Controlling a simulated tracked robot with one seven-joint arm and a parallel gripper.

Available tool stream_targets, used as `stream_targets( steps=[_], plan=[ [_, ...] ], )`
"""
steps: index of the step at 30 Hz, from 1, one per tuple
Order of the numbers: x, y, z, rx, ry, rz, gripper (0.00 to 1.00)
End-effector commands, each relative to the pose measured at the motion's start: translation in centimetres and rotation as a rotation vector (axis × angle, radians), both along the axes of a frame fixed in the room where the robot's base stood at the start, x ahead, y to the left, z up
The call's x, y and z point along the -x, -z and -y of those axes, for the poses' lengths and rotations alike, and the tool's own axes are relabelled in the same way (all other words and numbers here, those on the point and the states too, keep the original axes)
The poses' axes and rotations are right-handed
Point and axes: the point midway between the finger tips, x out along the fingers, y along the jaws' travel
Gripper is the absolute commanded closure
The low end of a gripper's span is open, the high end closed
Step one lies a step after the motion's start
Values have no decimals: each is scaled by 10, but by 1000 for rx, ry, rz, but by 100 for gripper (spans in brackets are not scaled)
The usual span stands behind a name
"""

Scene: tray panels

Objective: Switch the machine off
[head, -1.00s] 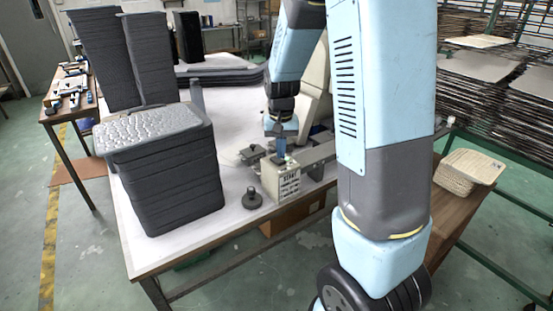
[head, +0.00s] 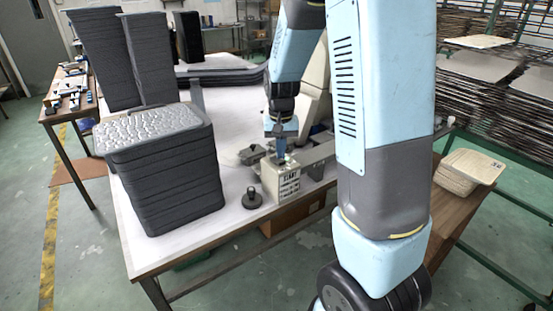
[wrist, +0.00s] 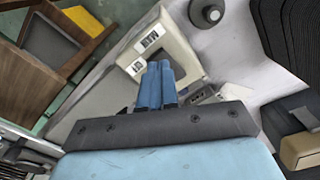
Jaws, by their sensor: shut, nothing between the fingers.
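The machine's beige control box (head: 281,183) stands at the front edge of the white-topped table, with a label of dark print on its front. In the wrist view the box (wrist: 185,52) shows two small white labels and a dark recess in its top. My gripper (head: 281,156) points down at the top of the box. In the wrist view its two blue fingers (wrist: 158,68) are together and empty, with their tips over or at the recess. Whether they touch anything there is hidden, and I cannot make out a switch.
A stack of dark grey trays (head: 165,180) stands on the table to the left of the box. A black round knob on a base (head: 252,199) sits just left of the box. A pale basket-like stack (head: 468,172) rests on a wooden surface at the right.

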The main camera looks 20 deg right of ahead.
Motion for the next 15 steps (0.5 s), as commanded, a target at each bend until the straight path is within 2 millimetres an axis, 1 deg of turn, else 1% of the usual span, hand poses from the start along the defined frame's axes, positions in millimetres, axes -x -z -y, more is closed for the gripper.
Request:
stream_targets(
  steps=[15],
  plan=[
    [0,7,0,0,0,0,100]
  ],
)
